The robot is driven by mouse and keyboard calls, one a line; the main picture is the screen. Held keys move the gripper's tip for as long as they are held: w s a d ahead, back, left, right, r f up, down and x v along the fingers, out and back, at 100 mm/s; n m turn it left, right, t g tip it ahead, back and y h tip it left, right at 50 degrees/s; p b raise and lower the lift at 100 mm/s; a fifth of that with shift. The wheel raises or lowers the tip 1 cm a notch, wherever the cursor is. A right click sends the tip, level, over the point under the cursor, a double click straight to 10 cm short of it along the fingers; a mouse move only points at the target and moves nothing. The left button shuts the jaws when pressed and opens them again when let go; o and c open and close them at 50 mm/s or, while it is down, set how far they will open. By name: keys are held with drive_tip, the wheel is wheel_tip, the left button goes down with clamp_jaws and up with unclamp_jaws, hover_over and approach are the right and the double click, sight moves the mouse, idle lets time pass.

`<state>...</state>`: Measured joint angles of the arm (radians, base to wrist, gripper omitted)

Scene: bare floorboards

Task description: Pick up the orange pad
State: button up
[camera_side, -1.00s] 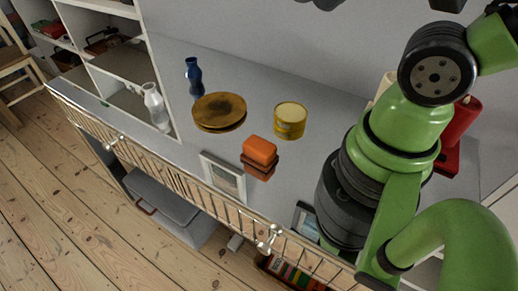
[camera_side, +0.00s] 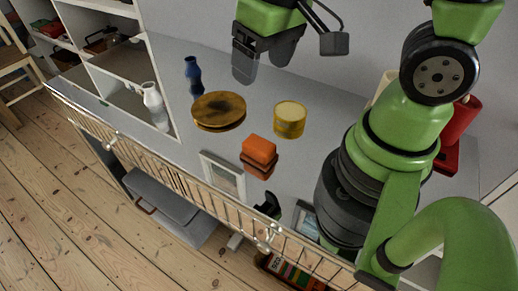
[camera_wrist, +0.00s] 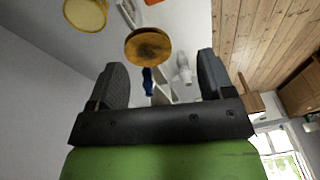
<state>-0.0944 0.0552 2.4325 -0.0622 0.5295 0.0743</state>
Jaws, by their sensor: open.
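The orange pad (camera_side: 259,149) lies on the grey surface in the side view, stacked on a darker brown-orange block (camera_side: 257,168). In the wrist view, only a sliver of orange (camera_wrist: 152,2) shows at the top edge, likely the pad. My gripper (camera_side: 262,62) hangs at the top of the side view, well above and apart from the pad. Its fingers are spread with nothing between them. In the wrist view, my gripper (camera_wrist: 160,66) shows both dark fingers wide apart.
A yellow tin (camera_side: 289,119) and a brown round plate (camera_side: 218,111) are near the pad. A blue vase (camera_side: 194,76) and white vase (camera_side: 155,106) stand left. A picture frame (camera_side: 223,176), a small black object (camera_side: 268,206) and a wire rail (camera_side: 190,178) lie in front.

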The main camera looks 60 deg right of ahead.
drive_tip(key=n+g, duration=0.1)
drive_tip(key=g, duration=0.1)
approach(259, 143)
drive_tip(key=shift+s+a+f+h, duration=0.1)
drive_tip(key=shift+s+a+h, duration=0.1)
drive_tip(key=shift+h, duration=0.1)
drive_tip(key=shift+w+a+f, duration=0.1)
drive_tip(key=shift+f, duration=2.25)
drive_tip(key=shift+w+f, duration=0.15)
drive_tip(key=shift+f, duration=2.25)
drive_tip(key=shift+c, duration=0.2)
drive_tip(key=c, duration=1)
